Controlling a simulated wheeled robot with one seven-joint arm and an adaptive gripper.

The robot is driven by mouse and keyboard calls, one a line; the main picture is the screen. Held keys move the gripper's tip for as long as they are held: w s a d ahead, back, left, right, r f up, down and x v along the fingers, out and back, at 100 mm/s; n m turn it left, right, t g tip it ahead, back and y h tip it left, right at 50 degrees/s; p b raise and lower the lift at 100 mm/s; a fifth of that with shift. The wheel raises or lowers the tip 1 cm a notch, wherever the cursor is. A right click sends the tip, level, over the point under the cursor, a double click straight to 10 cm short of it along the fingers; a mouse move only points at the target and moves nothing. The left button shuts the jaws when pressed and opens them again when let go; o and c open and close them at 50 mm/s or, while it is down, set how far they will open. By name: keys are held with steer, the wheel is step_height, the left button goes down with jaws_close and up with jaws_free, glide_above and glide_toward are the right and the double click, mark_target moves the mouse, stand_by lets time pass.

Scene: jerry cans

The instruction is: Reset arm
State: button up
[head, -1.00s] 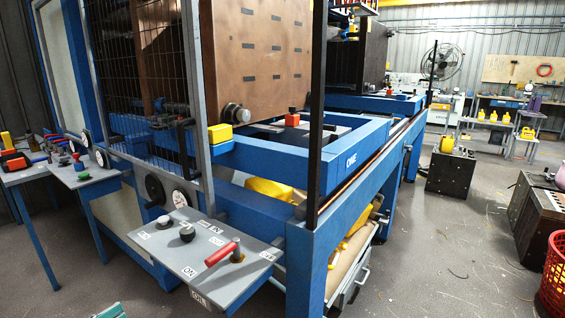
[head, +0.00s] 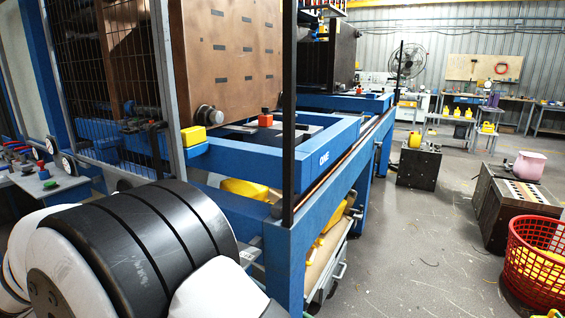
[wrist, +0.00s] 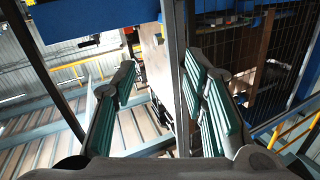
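My gripper (wrist: 160,85) shows in the wrist view with its two green-padded fingers spread apart. Nothing is held between them. A grey upright post shows between and behind the fingers; its distance is hard to tell. In the head view my white and black arm fills the lower left, and my gripper is out of that picture. The arm hides the machine's front control panel.
The blue machine frame (head: 330,157) with a mesh guard (head: 120,80) stands close beside my arm. A red basket (head: 538,262) and a dark crate (head: 505,205) stand at the right. The floor (head: 410,240) between them is mostly clear.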

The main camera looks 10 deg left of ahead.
steer(key=w+d+r+n+g+y, duration=0.1)
steer(key=w+d+r+y, duration=0.3)
steer(key=r, duration=0.3)
steer(key=w+d+r+n+y, duration=0.2)
steer(key=w+d+r, duration=0.3)
steer(key=r, duration=0.3)
steer(key=s+d+r+n+g+y+p, duration=0.1)
steer(key=s+d+r+g, duration=0.15)
steer(key=d, duration=0.85)
steer(key=s+d+r+n+g, duration=0.1)
steer(key=s+d+n+g, duration=0.15)
steer(key=d, duration=0.85)
steer(key=s+d+f+m+g+h, duration=0.1)
steer(key=s+d+f, duration=0.4)
steer(key=s+d, duration=0.5)
steer(key=s+d+f+m+g+h, duration=0.2)
steer(key=s+d+f+g+h, duration=0.1)
steer(key=s+d, duration=0.7)
steer(key=s+d+f+m+g+h, duration=0.2)
steer(key=s+d+f+g+h, duration=0.1)
steer(key=s+d+f, duration=0.4)
steer(key=s+d, duration=0.3)
steer(key=shift+f+g+p, duration=0.3)
steer(key=shift+f+p, duration=0.1)
steer(key=shift+o, duration=0.5)
